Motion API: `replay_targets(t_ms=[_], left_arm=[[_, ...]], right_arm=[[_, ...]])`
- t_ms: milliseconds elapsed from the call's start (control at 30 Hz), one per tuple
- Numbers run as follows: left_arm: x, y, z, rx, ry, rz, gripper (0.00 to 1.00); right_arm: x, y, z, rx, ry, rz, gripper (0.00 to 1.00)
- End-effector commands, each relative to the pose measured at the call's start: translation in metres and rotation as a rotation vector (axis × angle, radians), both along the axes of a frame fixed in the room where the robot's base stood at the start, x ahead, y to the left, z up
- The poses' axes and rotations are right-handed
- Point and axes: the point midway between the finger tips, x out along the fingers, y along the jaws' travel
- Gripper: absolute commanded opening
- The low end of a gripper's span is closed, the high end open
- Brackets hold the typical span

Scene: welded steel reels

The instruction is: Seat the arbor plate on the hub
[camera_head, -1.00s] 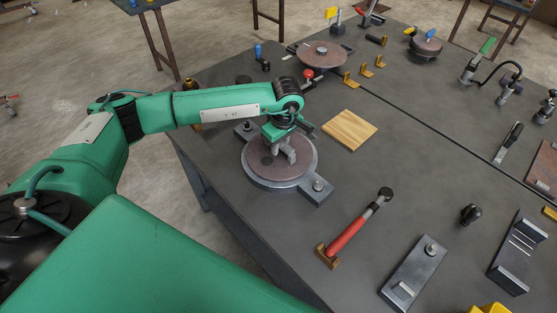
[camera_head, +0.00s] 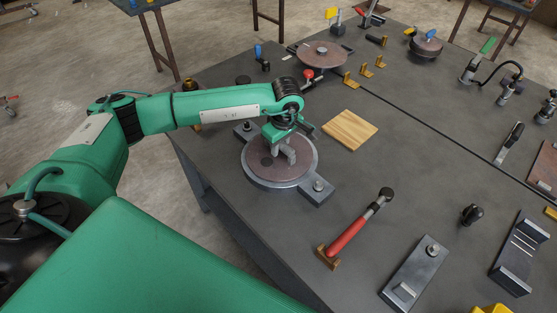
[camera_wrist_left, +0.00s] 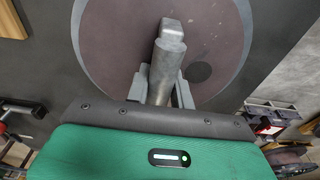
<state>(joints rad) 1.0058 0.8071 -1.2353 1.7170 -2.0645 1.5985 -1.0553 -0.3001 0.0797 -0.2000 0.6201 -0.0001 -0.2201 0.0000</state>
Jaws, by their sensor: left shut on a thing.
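A round brown plate (camera_head: 300,165), which looks like the arbor plate, lies level within a grey round rim on a grey fixture base (camera_head: 318,194) near the table's left edge. A dark round spot (camera_wrist_left: 199,71) shows on the plate in the left wrist view. My left gripper (camera_head: 284,152) is over the plate, its fingers shut on a grey metal handle (camera_wrist_left: 170,42) that stands at the plate's middle. The handle's foot is partly hidden, and so is any hub under the plate. I cannot tell whether the plate rests fully down. My right gripper is not in view.
A wooden block (camera_head: 350,130) lies right of the fixture. A red-handled tool (camera_head: 348,236) lies in front on a small stand. A grey plate with a stud (camera_head: 414,274) is near the front. Another brown disc (camera_head: 322,53) stands behind. Bare table lies between them.

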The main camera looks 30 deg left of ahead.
Motion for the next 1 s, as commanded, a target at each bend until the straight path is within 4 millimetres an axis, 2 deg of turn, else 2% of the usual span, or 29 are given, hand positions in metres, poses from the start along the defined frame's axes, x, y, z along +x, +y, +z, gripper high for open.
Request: replay_targets(t_ms=[1000], left_arm=[[0.0014,-0.0005,-0.0017,-0.002,-0.006,0.000,0.00]], right_arm=[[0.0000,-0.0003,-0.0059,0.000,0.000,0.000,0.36]])
